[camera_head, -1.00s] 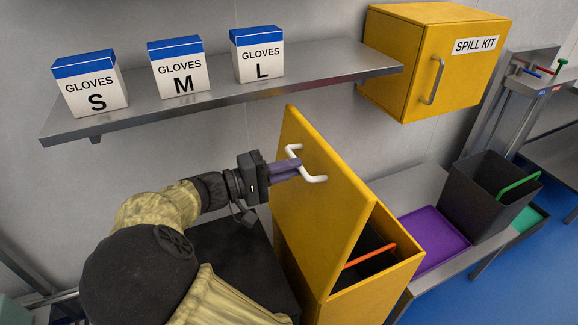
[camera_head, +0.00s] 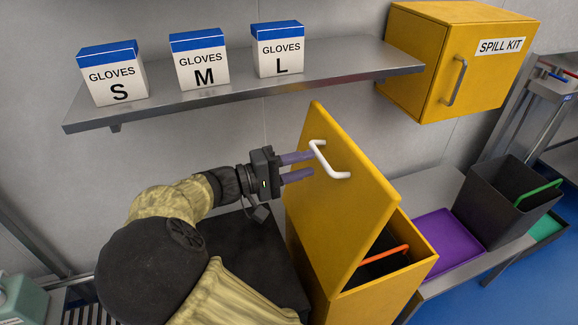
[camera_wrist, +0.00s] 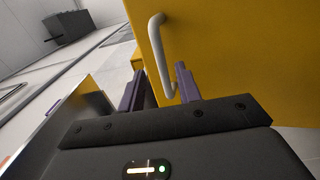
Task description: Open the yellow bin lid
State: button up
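The yellow bin (camera_head: 398,289) stands in front of me with its yellow lid (camera_head: 341,193) raised steeply, nearly upright. An orange handle (camera_head: 379,257) shows in its dark inside. The lid's white handle (camera_head: 329,163) is on the face toward my gripper, and it also shows in the wrist view (camera_wrist: 160,57). My gripper (camera_head: 305,165) is open, its two purple fingers parted and pointing at the lid just left of the handle. In the wrist view, the fingers (camera_wrist: 160,86) are apart with nothing held between them, and the handle lies just beyond the tips.
A steel shelf (camera_head: 350,77) with glove boxes (camera_head: 200,61) runs above. A yellow spill kit cabinet (camera_head: 462,60) hangs at its right end. Right of the bin are a purple tray (camera_head: 441,238) and a dark open bin (camera_head: 508,201) with a green handle.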

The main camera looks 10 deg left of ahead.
jog(key=shift+a, duration=0.15)
jog(key=b+v, duration=0.1)
jog(key=v, duration=1.6)
jog(key=shift+s, duration=0.1)
